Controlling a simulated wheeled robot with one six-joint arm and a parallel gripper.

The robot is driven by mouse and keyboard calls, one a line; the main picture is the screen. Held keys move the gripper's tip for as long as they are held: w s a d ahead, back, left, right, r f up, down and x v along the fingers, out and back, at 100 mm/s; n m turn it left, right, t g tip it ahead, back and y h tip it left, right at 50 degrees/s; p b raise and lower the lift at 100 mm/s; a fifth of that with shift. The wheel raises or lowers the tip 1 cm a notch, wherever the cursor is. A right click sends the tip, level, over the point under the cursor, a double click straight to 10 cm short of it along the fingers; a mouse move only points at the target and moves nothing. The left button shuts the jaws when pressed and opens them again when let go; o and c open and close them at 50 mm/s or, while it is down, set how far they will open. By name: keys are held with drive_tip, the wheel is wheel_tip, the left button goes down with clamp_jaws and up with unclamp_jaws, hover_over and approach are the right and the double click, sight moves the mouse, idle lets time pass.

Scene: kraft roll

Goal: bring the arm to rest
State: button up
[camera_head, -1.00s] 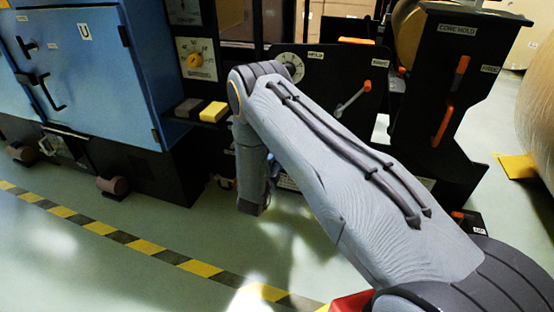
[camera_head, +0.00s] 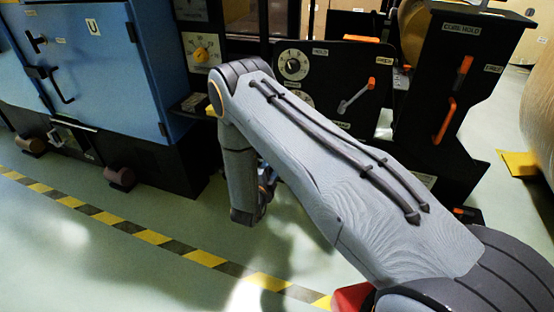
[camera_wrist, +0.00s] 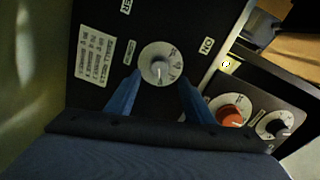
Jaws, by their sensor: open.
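My gripper (camera_wrist: 158,92) shows in the wrist view as two blue fingers spread apart, with nothing between them. Beyond the fingertips is a black panel with a round grey dial (camera_wrist: 161,64); the fingers appear apart from it, though the exact gap is hard to judge. In the head view my grey arm reaches from the lower right to the upper left and bends down at the elbow. The gripper is mostly hidden there behind the forearm.
A blue cabinet (camera_head: 88,75) stands at the left. Black machine panels with a dial (camera_head: 293,64), an orange-tipped lever (camera_head: 357,97) and an orange handle (camera_head: 445,120) stand behind the arm. A yellow-black floor stripe (camera_head: 150,237) crosses open floor. A large roll (camera_head: 538,120) is at the right.

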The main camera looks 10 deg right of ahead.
idle(0.4)
